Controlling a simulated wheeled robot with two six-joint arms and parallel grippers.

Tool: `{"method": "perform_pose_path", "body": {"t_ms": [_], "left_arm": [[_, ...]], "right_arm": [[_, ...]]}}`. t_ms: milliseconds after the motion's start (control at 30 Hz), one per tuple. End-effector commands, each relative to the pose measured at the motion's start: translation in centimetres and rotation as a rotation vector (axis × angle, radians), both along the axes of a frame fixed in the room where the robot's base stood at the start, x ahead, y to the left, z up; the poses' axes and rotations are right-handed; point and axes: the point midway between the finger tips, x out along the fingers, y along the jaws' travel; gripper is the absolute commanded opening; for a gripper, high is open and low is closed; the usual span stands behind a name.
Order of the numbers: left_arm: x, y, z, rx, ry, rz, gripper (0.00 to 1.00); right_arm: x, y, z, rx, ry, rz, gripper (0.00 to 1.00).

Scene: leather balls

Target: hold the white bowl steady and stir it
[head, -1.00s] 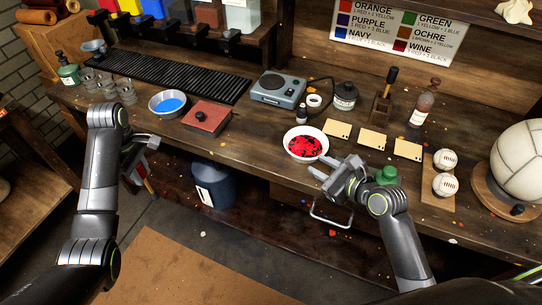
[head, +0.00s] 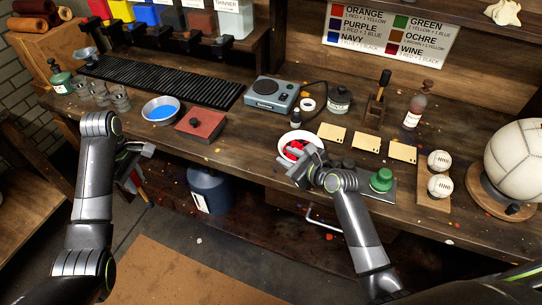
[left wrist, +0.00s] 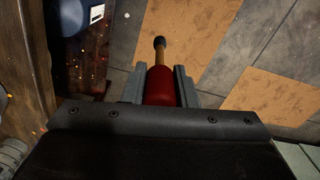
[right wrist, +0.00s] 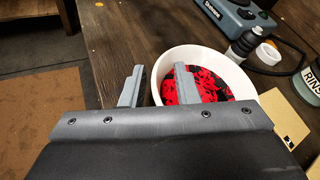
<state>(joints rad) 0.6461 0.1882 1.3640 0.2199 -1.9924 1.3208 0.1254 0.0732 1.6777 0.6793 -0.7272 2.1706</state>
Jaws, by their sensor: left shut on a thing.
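The white bowl (head: 287,137) stands near the bench's front edge with red and black paint in it; it also shows in the right wrist view (right wrist: 246,79). My right gripper (head: 297,163) is open at the bowl's near side. In the right wrist view, one finger is outside the bowl and the other is over its inside, with the near rim between them and a gap left. My left gripper (left wrist: 160,88) is shut on a red tool (left wrist: 160,86) with a tan shaft and dark tip. It hangs in front of the bench, left of the bowl.
A metal pan of blue paint (head: 161,109) and a red box (head: 203,124) stand left of the bowl. A grey device (head: 271,94) is behind it. Yellow cards (head: 332,132), a green-topped item (head: 381,180) and two white balls (head: 439,186) lie to the right.

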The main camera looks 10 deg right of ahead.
Motion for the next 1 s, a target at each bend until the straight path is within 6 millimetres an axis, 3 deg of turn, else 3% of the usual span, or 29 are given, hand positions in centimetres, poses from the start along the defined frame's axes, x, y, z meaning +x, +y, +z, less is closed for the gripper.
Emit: {"method": "perform_pose_path", "body": {"t_ms": [67,300,1000], "left_arm": [[0.01,-0.01,0.01,0.0,0.0,0.0,0.03],[0.01,-0.01,0.01,0.0,0.0,0.0,0.03],[0.01,0.0,0.01,0.0,0.0,0.0,0.03]], "right_arm": [[-0.01,0.0,0.0,0.0,0.0,0.0,0.28],[-0.04,-0.02,0.01,0.0,0.0,0.0,0.0],[-0.05,-0.03,-0.01,-0.001,0.001,0.0,0.0]]}}
